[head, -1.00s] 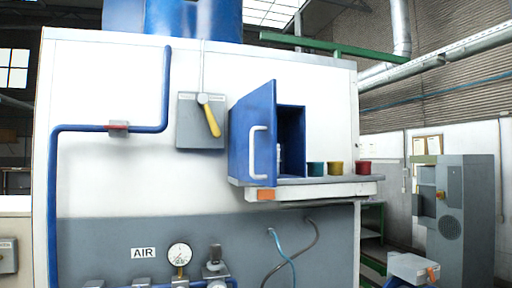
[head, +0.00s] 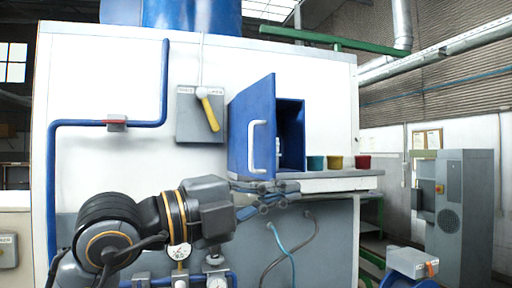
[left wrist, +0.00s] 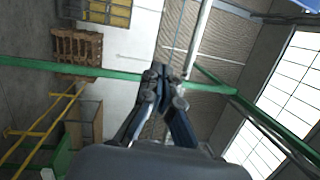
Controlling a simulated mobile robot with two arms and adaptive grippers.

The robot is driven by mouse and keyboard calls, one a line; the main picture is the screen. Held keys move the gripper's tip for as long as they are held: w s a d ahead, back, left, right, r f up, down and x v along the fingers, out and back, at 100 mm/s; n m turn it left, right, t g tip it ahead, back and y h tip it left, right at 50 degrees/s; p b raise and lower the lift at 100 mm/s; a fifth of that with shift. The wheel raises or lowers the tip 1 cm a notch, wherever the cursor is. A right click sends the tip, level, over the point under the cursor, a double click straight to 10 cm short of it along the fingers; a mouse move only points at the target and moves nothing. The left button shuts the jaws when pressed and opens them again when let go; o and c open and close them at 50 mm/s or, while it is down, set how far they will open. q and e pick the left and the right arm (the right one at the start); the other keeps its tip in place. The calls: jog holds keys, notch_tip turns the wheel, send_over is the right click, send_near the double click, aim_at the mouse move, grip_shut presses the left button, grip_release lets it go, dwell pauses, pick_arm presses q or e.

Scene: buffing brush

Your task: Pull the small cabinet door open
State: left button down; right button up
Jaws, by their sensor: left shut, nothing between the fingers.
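The small blue cabinet (head: 291,136) stands on a white shelf. Its blue door (head: 251,112) stands partly open, swung out toward me, with a dark gap showing the inside. A white bar handle (head: 257,147) is on the door's outer face. My left gripper (head: 291,187) is just below the door's lower edge, in front of the shelf, and is shut and empty. In the left wrist view my left gripper (left wrist: 160,72) has its fingertips together, and neither the door nor the handle shows there. My right gripper is not in view.
Teal (head: 316,163), yellow (head: 335,162) and red (head: 363,162) cups stand on the shelf (head: 345,183) right of the cabinet. A grey switch box (head: 190,115) with a yellow lever is on the white wall left of the door. Hoses (head: 283,243) hang below the shelf.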

pick_arm(q)
jog(key=w+a+r+n+t+y, duration=0.3)
jog(key=a+r+n+t+y, duration=0.3)
jog(key=a+r+n+y, duration=0.15)
jog(key=y+p, duration=0.1)
jog(key=p, duration=0.5)
send_near(265, 148)
jog(key=x, duration=0.4)
jog(key=shift+w+d+r, duration=0.15)
jog(key=shift+w+d, duration=0.1)
jog(key=shift+d, duration=0.1)
jog(key=shift+w+d, duration=0.2)
jog(key=shift+w, duration=0.2)
jog(key=shift+f, duration=0.2)
jog(key=shift+a, duration=0.15)
